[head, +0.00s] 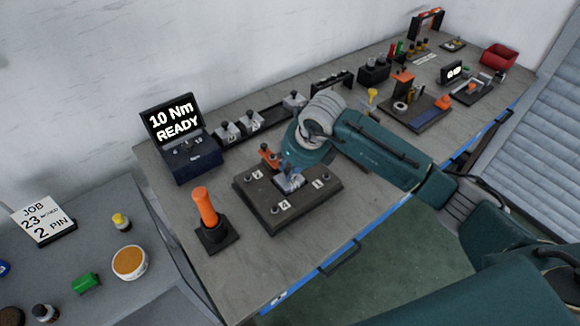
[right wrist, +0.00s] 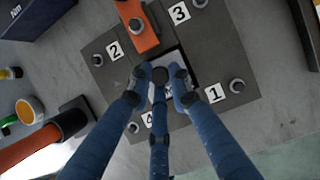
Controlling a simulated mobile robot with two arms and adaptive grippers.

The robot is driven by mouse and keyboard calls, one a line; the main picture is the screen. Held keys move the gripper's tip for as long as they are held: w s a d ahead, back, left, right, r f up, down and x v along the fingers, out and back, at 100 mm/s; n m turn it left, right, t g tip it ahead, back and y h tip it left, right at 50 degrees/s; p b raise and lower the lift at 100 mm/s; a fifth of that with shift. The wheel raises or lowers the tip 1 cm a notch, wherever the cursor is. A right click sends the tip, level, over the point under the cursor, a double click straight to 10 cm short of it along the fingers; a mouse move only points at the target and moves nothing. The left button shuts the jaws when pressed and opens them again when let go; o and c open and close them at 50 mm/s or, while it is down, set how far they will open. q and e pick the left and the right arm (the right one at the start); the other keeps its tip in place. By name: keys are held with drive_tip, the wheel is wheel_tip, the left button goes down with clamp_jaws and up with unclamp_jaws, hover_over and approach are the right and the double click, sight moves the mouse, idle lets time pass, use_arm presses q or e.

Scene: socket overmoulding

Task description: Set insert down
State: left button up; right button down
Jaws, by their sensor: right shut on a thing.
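My right gripper (head: 288,172) is over the middle of a dark square plate (head: 262,208), pointing down. In the right wrist view its fingers (right wrist: 160,78) are closed together on the insert (right wrist: 167,60), a light grey metal block. The insert (head: 291,184) also shows beneath the fingers in the head view, at the plate's central opening. The fingers hide much of it, and I cannot tell whether it rests fully in the opening or sits slightly above. The plate has corner posts with number labels 1 to 4. My left gripper is not in view.
An orange clamp (head: 268,157) stands at the plate's back edge, close to the fingers. An orange-handled tool (head: 205,207) stands left of the plate. A "10 Nm READY" display (head: 172,122) and a rack with grey blocks (head: 227,133) are behind. The front bench strip is clear.

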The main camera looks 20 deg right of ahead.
drive_tip(key=c, duration=1.6)
unclamp_jaws()
drive_tip(key=b+v, duration=0.2)
drive_tip(key=v, duration=1)
drive_tip(key=shift+s, duration=0.1)
